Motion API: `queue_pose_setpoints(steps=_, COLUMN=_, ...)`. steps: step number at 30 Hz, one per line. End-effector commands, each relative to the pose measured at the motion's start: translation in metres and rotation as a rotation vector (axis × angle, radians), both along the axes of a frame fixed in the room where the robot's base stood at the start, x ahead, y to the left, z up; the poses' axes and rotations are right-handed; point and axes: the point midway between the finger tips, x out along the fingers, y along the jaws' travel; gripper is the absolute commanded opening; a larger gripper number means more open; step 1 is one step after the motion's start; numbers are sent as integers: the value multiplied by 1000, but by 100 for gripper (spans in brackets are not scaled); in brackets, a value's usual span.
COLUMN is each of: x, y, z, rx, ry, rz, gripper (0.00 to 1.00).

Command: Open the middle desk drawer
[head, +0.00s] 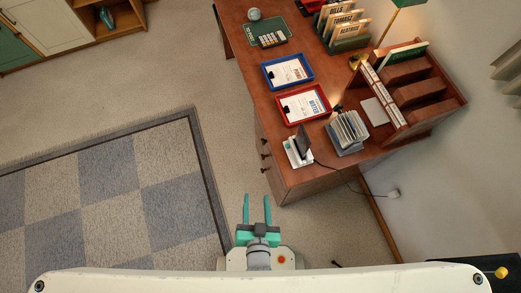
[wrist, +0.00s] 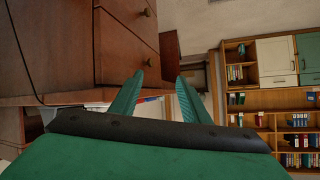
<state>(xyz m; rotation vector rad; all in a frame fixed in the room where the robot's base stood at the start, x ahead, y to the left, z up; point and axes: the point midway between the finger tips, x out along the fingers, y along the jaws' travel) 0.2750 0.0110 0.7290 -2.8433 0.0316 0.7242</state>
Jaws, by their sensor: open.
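The wooden desk (head: 240,75) has a column of drawers at its near end, with three dark knobs on its left side. The middle drawer (head: 264,155) looks closed; its front is seen very steeply in the head view. My gripper (head: 257,197) is open and empty, below and slightly left of the desk's near corner, apart from the knobs. I cannot tell which drawers these are.
On the desk are a blue tray (head: 287,71), a red tray (head: 303,103), a card rack (head: 347,132) and a small white device (head: 298,152). A cable runs to a wall socket (head: 393,194). A checkered rug (head: 110,190) lies left; bare carpet borders the drawer side.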

Motion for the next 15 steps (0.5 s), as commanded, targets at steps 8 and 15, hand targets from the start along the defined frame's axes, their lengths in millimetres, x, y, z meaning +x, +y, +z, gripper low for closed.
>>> queue_pose_setpoints(steps=8, x=62, y=6, z=-111, rx=146, ry=254, rz=-138, gripper=42)
queue_pose_setpoints(steps=15, x=117, y=8, z=-173, rx=227, ry=446, rz=-336, gripper=42)
